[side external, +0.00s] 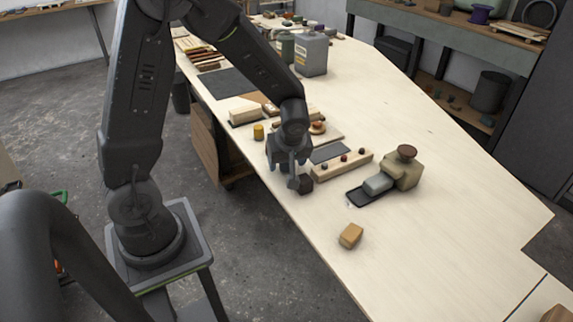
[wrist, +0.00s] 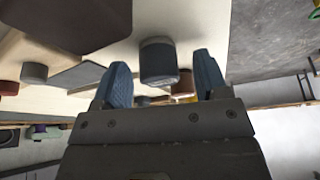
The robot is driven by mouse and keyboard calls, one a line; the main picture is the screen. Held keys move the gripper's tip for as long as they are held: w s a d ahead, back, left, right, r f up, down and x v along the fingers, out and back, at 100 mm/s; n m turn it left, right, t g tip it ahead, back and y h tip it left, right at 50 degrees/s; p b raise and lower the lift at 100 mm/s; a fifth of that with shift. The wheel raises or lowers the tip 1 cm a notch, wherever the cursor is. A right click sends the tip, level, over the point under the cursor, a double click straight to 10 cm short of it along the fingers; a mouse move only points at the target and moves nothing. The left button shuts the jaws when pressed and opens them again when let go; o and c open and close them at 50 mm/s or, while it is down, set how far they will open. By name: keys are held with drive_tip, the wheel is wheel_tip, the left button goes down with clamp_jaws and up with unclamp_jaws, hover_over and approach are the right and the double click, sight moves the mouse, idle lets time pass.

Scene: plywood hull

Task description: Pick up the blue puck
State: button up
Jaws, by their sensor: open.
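My gripper (side external: 285,176) is low over the near edge of the plywood table, its fingers apart. In the wrist view my open gripper (wrist: 161,64) has a dark grey round-sided puck (wrist: 158,60) showing between and beyond its two blue-grey fingers, apart from both as far as I can see. In the side view a small dark block-like thing (side external: 306,185) sits right beside the fingertips; I cannot tell for sure whether it is the same thing. No puck looks clearly blue. A blue-grey rounded block (side external: 377,184) lies on a black tray to the right.
A wooden strip with several knobs (side external: 342,166) lies just right of my gripper. A beige thing with a brown top (side external: 403,168) stands beyond the black tray (side external: 361,197). A tan block (side external: 350,236) and a yellow cylinder (side external: 258,132) stand nearby. The table's right side (side external: 450,240) is clear.

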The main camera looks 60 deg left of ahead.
drive_tip(key=shift+f, duration=0.1)
drive_tip(key=c, duration=1)
wheel_tip(320, 180, up, 4)
drive_tip(key=shift+w+a+r, duration=0.1)
drive_tip(key=s+a+r, duration=0.2)
drive_tip(key=a, duration=0.1)
drive_tip(key=s+a+r, duration=0.2)
drive_tip(key=s, duration=0.1)
drive_tip(key=s+a+r, duration=0.2)
drive_tip(key=s+a, duration=0.1)
drive_tip(key=shift+a+r, duration=0.3)
drive_tip(key=shift+r, duration=0.1)
